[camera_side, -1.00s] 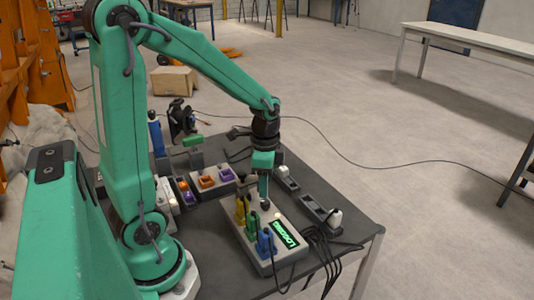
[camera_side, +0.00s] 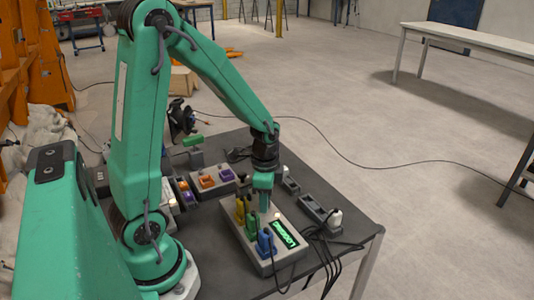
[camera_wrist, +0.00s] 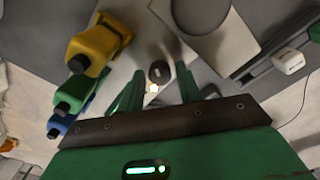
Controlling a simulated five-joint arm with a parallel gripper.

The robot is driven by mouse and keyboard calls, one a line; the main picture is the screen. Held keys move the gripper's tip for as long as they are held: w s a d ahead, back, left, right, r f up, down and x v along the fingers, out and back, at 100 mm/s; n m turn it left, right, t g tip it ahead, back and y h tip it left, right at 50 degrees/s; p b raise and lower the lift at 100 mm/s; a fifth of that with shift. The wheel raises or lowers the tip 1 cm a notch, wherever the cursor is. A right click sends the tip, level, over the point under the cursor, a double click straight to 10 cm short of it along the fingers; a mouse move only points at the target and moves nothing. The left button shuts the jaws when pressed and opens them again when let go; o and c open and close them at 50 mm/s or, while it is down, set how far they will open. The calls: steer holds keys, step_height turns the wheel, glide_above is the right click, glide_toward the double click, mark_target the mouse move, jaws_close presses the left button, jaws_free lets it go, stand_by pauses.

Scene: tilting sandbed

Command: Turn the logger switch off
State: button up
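The logger is a light grey box (camera_side: 259,262) on the dark table, with a lit green display (camera_side: 285,237) that appears to read LOGGING. Yellow, green and blue plugs stand along its left side. In the wrist view a dark, round-ended switch lever (camera_wrist: 158,72) stands beside a small glowing lamp (camera_wrist: 152,88). My gripper (camera_side: 264,208) is low over the logger's far part. In the wrist view its two green fingers (camera_wrist: 160,78) are apart, one on each side of the lever. I see no clear contact with it. In the side view my fingers hide the lever.
The yellow plug (camera_wrist: 92,47), green plug (camera_wrist: 75,92) and blue plug (camera_wrist: 60,124) stand close left of my fingers. A grey strip with a white plug (camera_side: 335,218) and black cables lie right of the logger. Orange and purple blocks (camera_side: 207,181) sit behind left.

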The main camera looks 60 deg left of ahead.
steer(key=c, duration=0.6)
steer(key=shift+c, duration=0.2)
steer(key=shift+n, duration=0.4)
steer(key=n, duration=0.5)
steer(key=shift+n, duration=0.3)
steer(key=n, duration=0.5)
steer(key=shift+n, duration=0.3)
steer(key=o, duration=1)
